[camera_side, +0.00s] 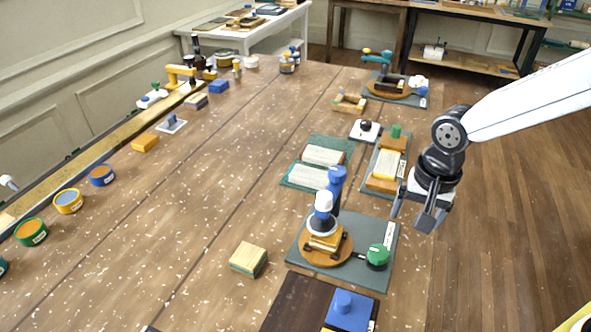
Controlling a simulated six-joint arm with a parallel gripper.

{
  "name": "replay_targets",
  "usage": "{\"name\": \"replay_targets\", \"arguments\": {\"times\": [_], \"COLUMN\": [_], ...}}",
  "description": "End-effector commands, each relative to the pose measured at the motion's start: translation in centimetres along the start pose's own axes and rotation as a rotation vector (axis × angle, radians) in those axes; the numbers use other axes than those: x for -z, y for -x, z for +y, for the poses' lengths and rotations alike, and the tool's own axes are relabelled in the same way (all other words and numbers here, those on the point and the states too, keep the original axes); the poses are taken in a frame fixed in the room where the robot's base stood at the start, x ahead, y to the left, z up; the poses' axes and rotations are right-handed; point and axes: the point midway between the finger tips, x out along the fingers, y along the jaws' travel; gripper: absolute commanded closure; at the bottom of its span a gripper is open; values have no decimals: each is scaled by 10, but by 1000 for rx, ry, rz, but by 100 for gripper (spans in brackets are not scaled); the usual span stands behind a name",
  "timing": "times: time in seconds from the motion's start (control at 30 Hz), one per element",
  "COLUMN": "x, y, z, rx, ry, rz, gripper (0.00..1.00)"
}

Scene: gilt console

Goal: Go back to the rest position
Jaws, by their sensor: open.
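My gripper (418,213) is at the right side of the table, pointing down, with its two dark fingers apart and nothing seen between them. It hangs near the table's right edge, by the near end of a grey tray (374,181) that bears a yellow-and-white block. Below and left of it in the picture is a grey board (303,253) carrying a round wooden base, a blue-and-white upright piece and a green knob (377,255). The gripper looks apart from all of these, though its exact height above the table cannot be told.
The wooden table (180,240) has wide bare areas at its middle and left. Open tins (68,201) line its left edge. A small wood-and-green block (248,259) stands alone. Green mats with white pads (307,177) and a white plate with a black knob (365,130) lie mid-table.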

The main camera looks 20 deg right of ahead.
Motion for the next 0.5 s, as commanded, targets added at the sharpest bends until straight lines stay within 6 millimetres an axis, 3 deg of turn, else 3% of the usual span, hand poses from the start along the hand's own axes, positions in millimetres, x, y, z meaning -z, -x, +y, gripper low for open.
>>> {"name": "replay_targets", "arguments": {"times": [0.5], "x": [37], "y": [-17], "z": [83], "rx": [48], "ry": [493], "rz": [105], "gripper": [11]}}
